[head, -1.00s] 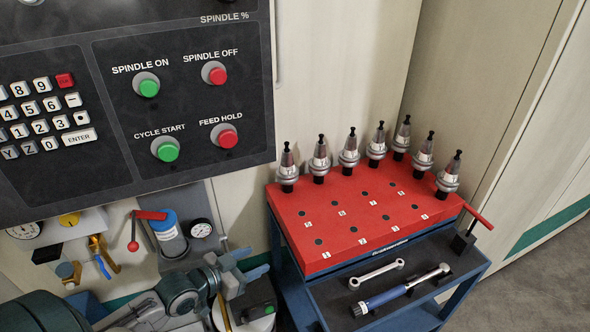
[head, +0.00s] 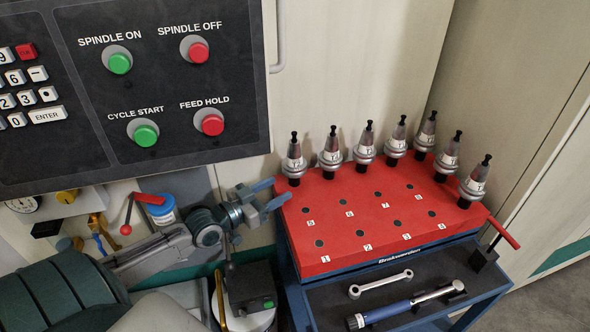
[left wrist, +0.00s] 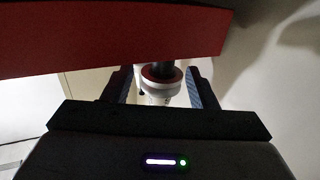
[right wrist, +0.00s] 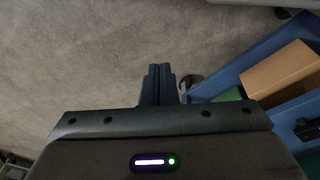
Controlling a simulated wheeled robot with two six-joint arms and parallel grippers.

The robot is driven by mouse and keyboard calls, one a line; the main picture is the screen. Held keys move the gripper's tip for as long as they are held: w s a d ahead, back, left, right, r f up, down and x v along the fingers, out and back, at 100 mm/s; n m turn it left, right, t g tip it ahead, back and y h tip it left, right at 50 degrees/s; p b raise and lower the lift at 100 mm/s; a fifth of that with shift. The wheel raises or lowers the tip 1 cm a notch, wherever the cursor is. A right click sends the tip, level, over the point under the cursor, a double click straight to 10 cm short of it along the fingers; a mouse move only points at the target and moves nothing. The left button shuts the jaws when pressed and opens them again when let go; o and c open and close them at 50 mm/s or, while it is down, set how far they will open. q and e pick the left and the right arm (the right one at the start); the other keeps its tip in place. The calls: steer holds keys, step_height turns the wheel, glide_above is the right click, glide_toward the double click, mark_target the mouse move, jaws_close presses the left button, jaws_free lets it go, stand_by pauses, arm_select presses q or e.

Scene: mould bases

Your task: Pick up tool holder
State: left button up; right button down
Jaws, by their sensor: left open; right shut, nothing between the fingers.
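Several silver tool holders with black studs stand upright along the back and right edges of a red block (head: 350,225). The leftmost tool holder (head: 294,161) is nearest my left gripper (head: 267,194). The left gripper is open and empty, just left of the block's back left corner and apart from that holder. In the left wrist view, a tool holder (left wrist: 160,88) shows between the open fingers (left wrist: 160,90), beyond them, with the red block (left wrist: 110,40) across the top. My right gripper (right wrist: 158,82) is shut and empty above the floor, outside the head view.
The block sits on a blue cart with a dark lower shelf (head: 415,295) holding a wrench (head: 381,284) and a torque wrench (head: 400,309). A control panel (head: 170,150) hangs at upper left. A blue bin with a cardboard box (right wrist: 280,75) shows in the right wrist view.

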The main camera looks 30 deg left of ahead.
mark_target(291, 185)
arm_select(q)
steer(key=shift+b+x, duration=0.6)
steer(key=shift+x, duration=0.4)
steer(key=w, duration=0.1)
steer(key=w+b, duration=0.1)
steer(key=w+r, duration=0.1)
steer(key=w, duration=0.1)
steer(key=shift+d+b, duration=0.3)
steer(key=shift+d, duration=0.05)
steer(key=shift+w+d, duration=0.2)
steer(key=shift+w, duration=0.4)
arm_select(e)
step_height(291, 185, up, 11)
steer(key=w+a, duration=0.1)
steer(key=shift+w+r+t, duration=0.15)
steer(key=shift+w+t, duration=0.05)
steer(key=shift+t, duration=0.2)
arm_select(q)
jaws_close()
steer(key=shift+r, duration=0.1)
